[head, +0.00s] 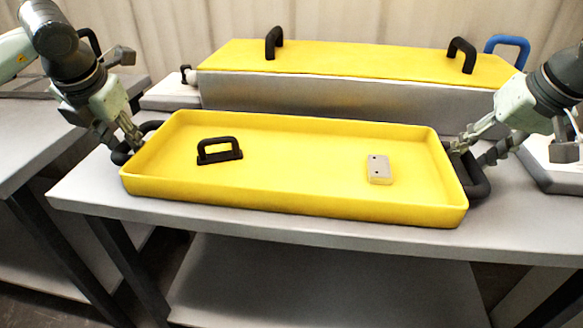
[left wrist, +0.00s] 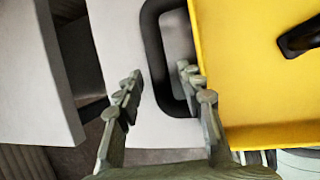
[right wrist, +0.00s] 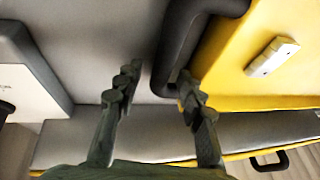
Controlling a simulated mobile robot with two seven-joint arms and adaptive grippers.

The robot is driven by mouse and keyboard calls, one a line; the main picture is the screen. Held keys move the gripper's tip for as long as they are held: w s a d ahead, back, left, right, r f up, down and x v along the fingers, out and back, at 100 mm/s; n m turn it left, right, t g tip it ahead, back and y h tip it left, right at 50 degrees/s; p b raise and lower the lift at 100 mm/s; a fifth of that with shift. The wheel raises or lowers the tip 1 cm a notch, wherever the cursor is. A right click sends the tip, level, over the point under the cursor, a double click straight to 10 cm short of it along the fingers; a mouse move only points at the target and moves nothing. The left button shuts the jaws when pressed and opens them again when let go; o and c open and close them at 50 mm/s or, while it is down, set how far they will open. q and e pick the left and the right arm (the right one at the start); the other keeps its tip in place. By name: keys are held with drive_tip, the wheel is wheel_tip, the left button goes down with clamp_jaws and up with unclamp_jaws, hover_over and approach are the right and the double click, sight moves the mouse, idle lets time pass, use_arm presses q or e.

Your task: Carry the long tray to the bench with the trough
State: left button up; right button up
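The long yellow tray (head: 290,205) lies flat on a grey bench (head: 520,235), with a black loop handle at each end. Inside it are a black handle on a flat base (head: 219,151) and a small pale block (head: 379,169). My left gripper (head: 132,136) is open at the tray's left handle (left wrist: 153,50), whose bar lies between the parted fingers. My right gripper (head: 464,143) is open at the tray's right handle (head: 472,178). In the right wrist view that handle (right wrist: 182,45) lies between the fingers, nearer the right one.
Close behind the tray stands a long grey box (head: 340,97) with a yellow top (head: 360,60) and black handles; I cannot tell whether it is the trough. Another grey bench (head: 25,140) stands at left across a gap. A pale flat object (head: 552,165) is at right.

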use_arm(q)
drive_tip(key=shift+r, duration=0.1)
drive_tip(key=v, duration=1.2)
use_arm(e)
drive_tip(key=v, duration=1.2)
